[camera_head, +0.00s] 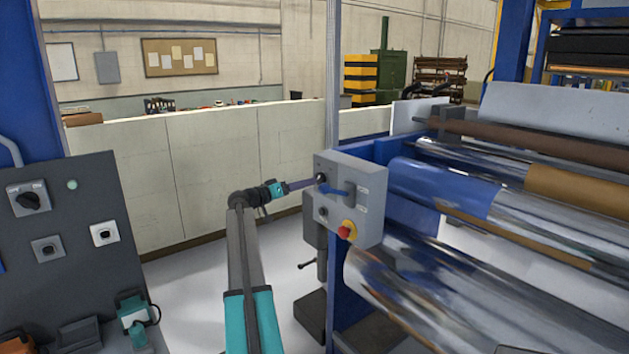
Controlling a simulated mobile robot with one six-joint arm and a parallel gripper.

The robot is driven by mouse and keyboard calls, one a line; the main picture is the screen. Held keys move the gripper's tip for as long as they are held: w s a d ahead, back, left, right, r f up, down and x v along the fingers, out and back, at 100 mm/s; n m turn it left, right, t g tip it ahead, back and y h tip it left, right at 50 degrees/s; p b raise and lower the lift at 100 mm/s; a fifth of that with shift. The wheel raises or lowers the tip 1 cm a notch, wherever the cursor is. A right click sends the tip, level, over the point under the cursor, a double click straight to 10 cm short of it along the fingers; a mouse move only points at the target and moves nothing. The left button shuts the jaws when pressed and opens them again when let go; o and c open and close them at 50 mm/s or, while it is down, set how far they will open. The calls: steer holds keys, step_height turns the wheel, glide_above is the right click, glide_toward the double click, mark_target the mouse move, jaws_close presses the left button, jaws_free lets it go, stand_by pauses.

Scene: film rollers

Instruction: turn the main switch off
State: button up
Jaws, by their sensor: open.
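A grey control box (370,212) on a post stands at the middle right. Its face carries a dark switch block (350,188) with a blue handle (335,191), and a red button on a yellow base (347,230) lower down. No label is readable, so I cannot tell which switch is the main one. My arm reaches from the bottom, and my gripper (312,181) is open at the box's upper left, close to the blue handle. The fingertips are small here, and I cannot tell whether they touch it. Another black rotary switch (31,200) is on the dark panel at left.
The dark panel (75,235) at left also carries smaller switches and a green lamp (72,184). Large film rollers (500,210) fill the right side. A low pale wall (215,165) runs behind my arm. Light floor (185,300) shows between panel and machine.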

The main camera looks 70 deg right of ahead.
mark_target(318, 180)
steer(key=shift+p+x, duration=0.85)
steer(key=shift+x, duration=1.95)
